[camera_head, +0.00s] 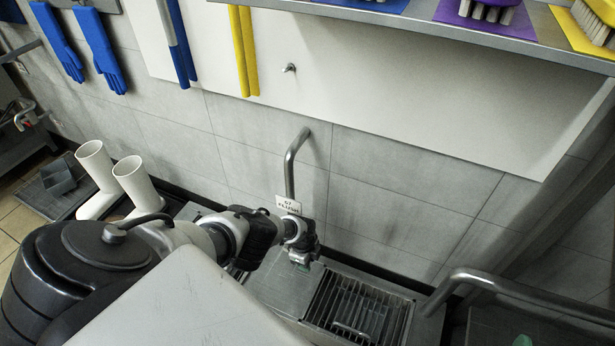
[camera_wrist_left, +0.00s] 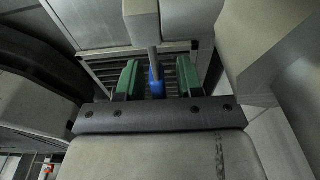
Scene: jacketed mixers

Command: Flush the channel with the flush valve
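The flush pipe (camera_head: 291,165) comes out of the tiled wall and bends down to a white label (camera_head: 288,205) that seems to read "G2 FLUSH". My left gripper (camera_head: 303,264) is just below the label, above the channel. In the left wrist view, the open green fingers of my left gripper (camera_wrist_left: 159,80) stand on either side of a blue handle (camera_wrist_left: 156,82) on a grey stem, with a gap on both sides. In the head view my gripper hides this handle. A green tip at the bottom right edge may be my right gripper (camera_head: 522,341); too little shows.
The channel has a slatted grate (camera_head: 360,306) right of my left gripper. A bent metal rail (camera_head: 520,290) stands further right. White boots (camera_head: 135,182) stand at left. Blue gloves (camera_head: 103,50) and yellow strips (camera_head: 244,50) hang above, and a brush shelf (camera_head: 430,28) runs along the top.

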